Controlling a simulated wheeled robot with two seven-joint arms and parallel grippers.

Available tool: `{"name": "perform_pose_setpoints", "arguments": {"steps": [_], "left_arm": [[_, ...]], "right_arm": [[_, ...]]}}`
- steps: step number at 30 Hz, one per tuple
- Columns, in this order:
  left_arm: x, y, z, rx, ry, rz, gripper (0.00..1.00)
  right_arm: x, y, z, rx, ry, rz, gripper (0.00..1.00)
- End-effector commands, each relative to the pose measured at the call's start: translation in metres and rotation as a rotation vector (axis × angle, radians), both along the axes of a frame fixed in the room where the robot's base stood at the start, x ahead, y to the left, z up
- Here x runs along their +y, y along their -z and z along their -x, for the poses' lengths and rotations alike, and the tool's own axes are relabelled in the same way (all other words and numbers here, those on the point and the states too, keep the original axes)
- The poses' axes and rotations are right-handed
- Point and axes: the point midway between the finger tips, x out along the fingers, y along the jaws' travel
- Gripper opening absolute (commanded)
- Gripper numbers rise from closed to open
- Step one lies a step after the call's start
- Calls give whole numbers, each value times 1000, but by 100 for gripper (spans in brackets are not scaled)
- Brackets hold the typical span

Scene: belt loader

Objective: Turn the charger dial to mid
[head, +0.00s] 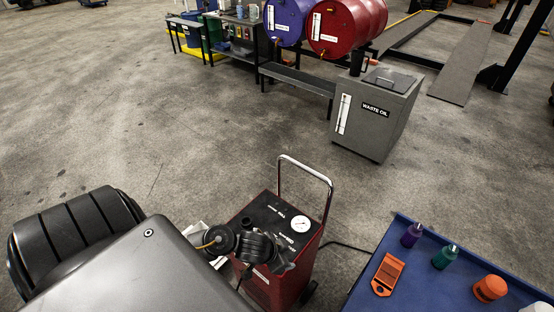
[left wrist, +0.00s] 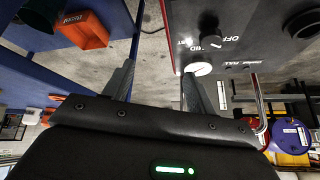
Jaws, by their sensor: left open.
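The charger (head: 262,283) is a red wheeled box with a dark top panel and a tall metal handle, at the bottom centre of the head view. Its panel also shows at the upper right of the left wrist view (left wrist: 273,25). A small dark dial (left wrist: 229,39) sits on the panel beside the OFF lettering and partly readable other labels; its setting is unclear. My left gripper (head: 282,262) is over the near part of the charger in the head view. In the left wrist view its fingers (left wrist: 157,78) are spread and empty, with the dial beyond the right finger. My right gripper is not in view.
A white round gauge (head: 301,224) is on the charger panel. A blue cart top (head: 400,245) with an orange tool (head: 387,274) and small bottles stands at right. A waste oil cabinet (head: 378,118) stands behind; open floor lies between.

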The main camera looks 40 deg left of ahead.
Motion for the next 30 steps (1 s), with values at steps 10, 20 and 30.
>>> {"name": "perform_pose_setpoints", "arguments": {"steps": [10,20,30], "left_arm": [[83,-8,-20,139,11,5,57],[93,-3,-20,172,-9,10,57],[84,52,-41,172,-10,9,57]], "right_arm": [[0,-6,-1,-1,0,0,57],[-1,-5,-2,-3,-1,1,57],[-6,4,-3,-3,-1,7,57]]}}
